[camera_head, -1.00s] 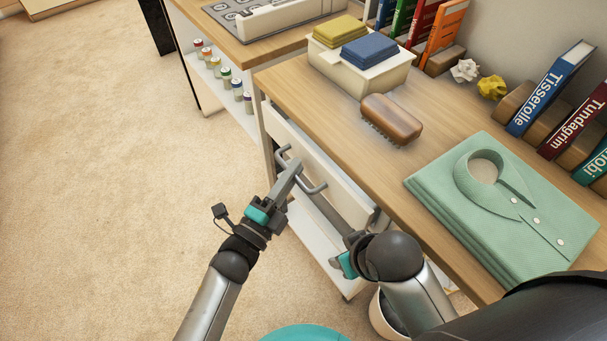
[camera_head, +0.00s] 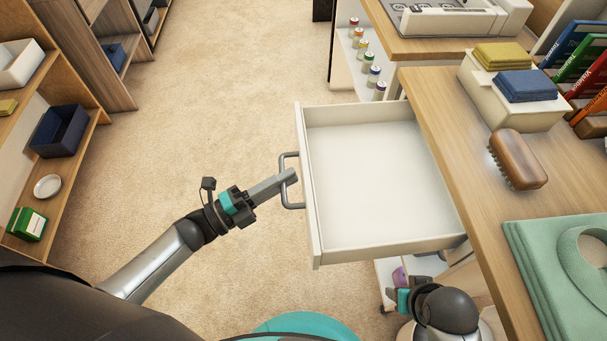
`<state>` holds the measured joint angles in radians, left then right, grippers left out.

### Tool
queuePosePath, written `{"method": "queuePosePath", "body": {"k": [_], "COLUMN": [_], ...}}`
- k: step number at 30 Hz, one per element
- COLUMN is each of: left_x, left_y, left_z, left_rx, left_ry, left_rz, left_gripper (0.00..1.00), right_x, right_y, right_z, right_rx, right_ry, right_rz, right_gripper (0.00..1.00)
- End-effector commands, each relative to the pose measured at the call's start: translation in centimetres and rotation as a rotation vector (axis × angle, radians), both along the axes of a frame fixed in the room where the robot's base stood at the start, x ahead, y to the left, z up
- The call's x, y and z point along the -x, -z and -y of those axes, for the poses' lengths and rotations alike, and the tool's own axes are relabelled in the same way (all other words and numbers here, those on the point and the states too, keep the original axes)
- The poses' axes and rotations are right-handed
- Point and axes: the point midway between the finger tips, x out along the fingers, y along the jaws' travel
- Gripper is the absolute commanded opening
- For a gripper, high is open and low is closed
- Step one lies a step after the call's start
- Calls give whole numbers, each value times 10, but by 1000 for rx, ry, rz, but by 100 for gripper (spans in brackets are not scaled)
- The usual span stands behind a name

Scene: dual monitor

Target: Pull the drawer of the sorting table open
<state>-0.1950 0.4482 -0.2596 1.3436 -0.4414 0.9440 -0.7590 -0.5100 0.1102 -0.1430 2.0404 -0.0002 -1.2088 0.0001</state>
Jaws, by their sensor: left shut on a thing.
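The white drawer (camera_head: 372,183) of the sorting table (camera_head: 445,130) stands well out from under the wooden top, and its inside looks empty. Its grey bar handle (camera_head: 287,192) is on the drawer's front, which faces left. My left gripper (camera_head: 288,177) is shut on the handle, reaching it from the lower left. My right arm (camera_head: 440,308) is at the bottom, below the drawer's near side. The right gripper's fingers (camera_head: 392,304) are small and partly hidden there, and I cannot tell their opening.
On the table top are a brown brush (camera_head: 518,160), a cream box (camera_head: 510,95) with yellow and blue cloths, and a folded green shirt (camera_head: 550,265). Wooden shelves (camera_head: 75,130) stand at the left. The carpet (camera_head: 215,110) between shelves and drawer is clear.

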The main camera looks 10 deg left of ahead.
Motion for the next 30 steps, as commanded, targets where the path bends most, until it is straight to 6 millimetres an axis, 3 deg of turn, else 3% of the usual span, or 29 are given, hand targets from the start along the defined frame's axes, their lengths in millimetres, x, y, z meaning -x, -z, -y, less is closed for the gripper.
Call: {"method": "queuePosePath", "body": {"k": [12, 13, 21, 30], "left_x": [1, 1, 1, 1], "left_y": [0, 0, 0, 0], "left_z": [-4, -4, -4, -4], "left_rx": [1, 1, 1, 0], "left_ry": [0, 0, -1, -1], "left_rz": [1, 1, 0, 0], "left_gripper": [0, 16, 45, 45], "right_x": [0, 0, 0, 0], "right_y": [0, 0, 0, 0], "right_z": [0, 0, 0, 0], "right_rx": [0, 0, -1, 0], "right_ry": [0, 0, 0, 1], "right_rz": [0, 0, 0, 0], "right_gripper": [50, 50, 50, 50]}}
